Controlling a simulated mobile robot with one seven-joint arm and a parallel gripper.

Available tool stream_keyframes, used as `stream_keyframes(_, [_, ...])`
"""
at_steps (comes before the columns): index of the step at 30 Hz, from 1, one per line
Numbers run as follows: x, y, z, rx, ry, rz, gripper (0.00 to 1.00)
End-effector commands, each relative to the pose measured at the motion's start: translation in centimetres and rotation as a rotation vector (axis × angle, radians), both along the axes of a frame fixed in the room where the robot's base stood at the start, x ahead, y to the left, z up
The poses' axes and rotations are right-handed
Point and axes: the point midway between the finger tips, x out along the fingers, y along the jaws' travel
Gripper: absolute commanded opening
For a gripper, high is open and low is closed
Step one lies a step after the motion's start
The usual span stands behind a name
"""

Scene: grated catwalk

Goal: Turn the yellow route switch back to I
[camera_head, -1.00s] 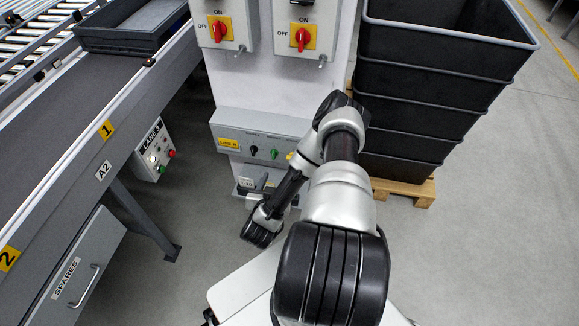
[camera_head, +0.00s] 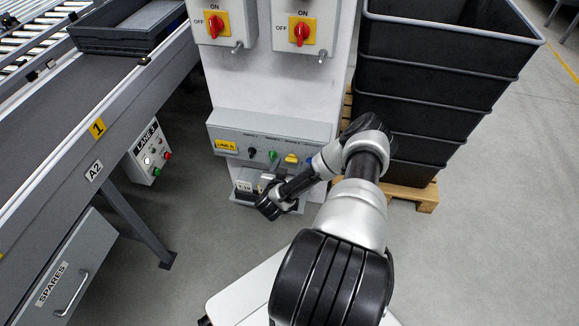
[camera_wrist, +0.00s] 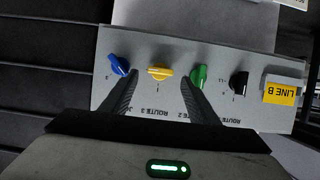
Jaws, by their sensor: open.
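The yellow route switch (camera_head: 291,158) is on the grey line panel (camera_head: 228,133) low on the white column, second from right in its row. In the wrist view, which shows the panel upside down, the yellow switch (camera_wrist: 160,72) has its handle lying roughly sideways, not upright like the green one. My gripper (camera_wrist: 158,77) is open. Its two black fingers point at the panel, one tip each side of the yellow switch, with visible gaps. Whether the tips reach the handle's depth cannot be told. In the head view my fingers are hard to make out.
Beside the yellow switch are a blue knob (camera_wrist: 119,66), a green knob (camera_wrist: 199,76) and a black knob (camera_wrist: 238,82). The fingertips are close to the blue and green ones. Red rotary switches (camera_head: 301,32) sit above. Stacked black crates (camera_head: 435,90) stand right, a conveyor (camera_head: 85,115) left.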

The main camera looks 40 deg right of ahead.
Motion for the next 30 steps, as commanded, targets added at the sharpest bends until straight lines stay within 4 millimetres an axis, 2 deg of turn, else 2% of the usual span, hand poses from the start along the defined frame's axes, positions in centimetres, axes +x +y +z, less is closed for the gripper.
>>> stream_keyframes(4, [0.85,-1.04,-0.65,0.0,0.0,-0.001,0.55])
stream_keyframes(14, [1.15,-1.35,-0.7,0.0,0.0,0.001,0.55])
stream_keyframes(15, [1.14,-1.34,-0.71,0.0,0.001,0.001,0.53])
stream_keyframes(17, [1.14,-1.34,-0.71,0.0,0.001,0.001,0.43])
stream_keyframes(22, [1.14,-1.33,-0.71,0.0,0.001,0.001,0.14])
stream_keyframes(30, [1.26,-1.24,-0.56,-0.016,0.017,0.005,0.14])
